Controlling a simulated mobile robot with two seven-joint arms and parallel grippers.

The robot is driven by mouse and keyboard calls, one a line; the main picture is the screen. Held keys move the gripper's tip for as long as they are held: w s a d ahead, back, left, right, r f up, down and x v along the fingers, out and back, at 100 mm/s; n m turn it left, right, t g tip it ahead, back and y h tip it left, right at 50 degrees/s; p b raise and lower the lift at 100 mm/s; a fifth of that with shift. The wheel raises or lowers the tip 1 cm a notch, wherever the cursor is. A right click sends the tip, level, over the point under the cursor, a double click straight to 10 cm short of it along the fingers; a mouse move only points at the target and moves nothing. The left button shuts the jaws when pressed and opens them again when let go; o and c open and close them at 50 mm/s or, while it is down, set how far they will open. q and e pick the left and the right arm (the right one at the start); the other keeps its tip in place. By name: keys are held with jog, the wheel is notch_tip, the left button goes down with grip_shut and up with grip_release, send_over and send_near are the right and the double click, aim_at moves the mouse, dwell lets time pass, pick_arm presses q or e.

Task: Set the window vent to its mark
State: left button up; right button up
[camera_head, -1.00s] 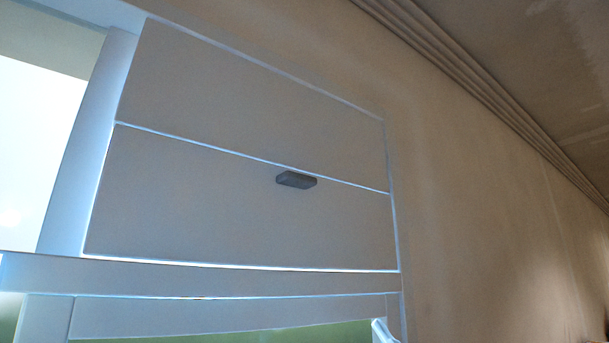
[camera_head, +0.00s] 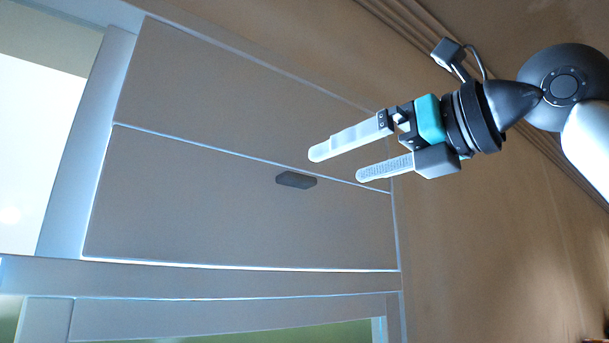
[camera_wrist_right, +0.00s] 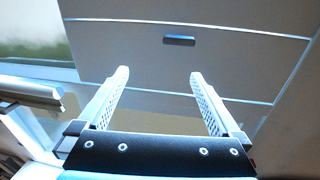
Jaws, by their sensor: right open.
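The window vent (camera_head: 200,205) is a pair of flat slats set in the upper part of a window frame, with a thin bright seam between them. A small dark grey handle (camera_head: 296,180) sits on the lower slat just under the seam. My right gripper (camera_head: 335,165) comes in from the right, open and empty, with its white fingers pointing left toward the handle and apart from it. In the right wrist view the handle (camera_wrist_right: 179,40) lies beyond the two spread fingers, roughly centred between them. I cannot make out a mark. My left gripper is out of view.
The window frame's crossbar (camera_head: 200,278) runs below the vent, with a pane under it. A bright pane (camera_head: 35,150) is at the left. Plain wall (camera_head: 470,240) and ceiling moulding (camera_head: 410,40) lie to the right.

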jog(key=d+r+t+h, duration=0.1)
jog(key=d+r+h, duration=0.1)
jog(key=m+p, duration=0.1)
jog(key=p, duration=0.5)
send_near(303, 177)
jog(key=shift+t, duration=0.3)
jog(key=x, duration=0.8)
jog(key=shift+a+f, duration=0.1)
jog(key=shift+a, duration=0.05)
jog(key=shift+w+a+f, duration=0.15)
jog(key=shift+w+a, duration=0.25)
jog(key=shift+w, duration=0.2)
jog(key=shift+c, duration=0.2)
grip_shut()
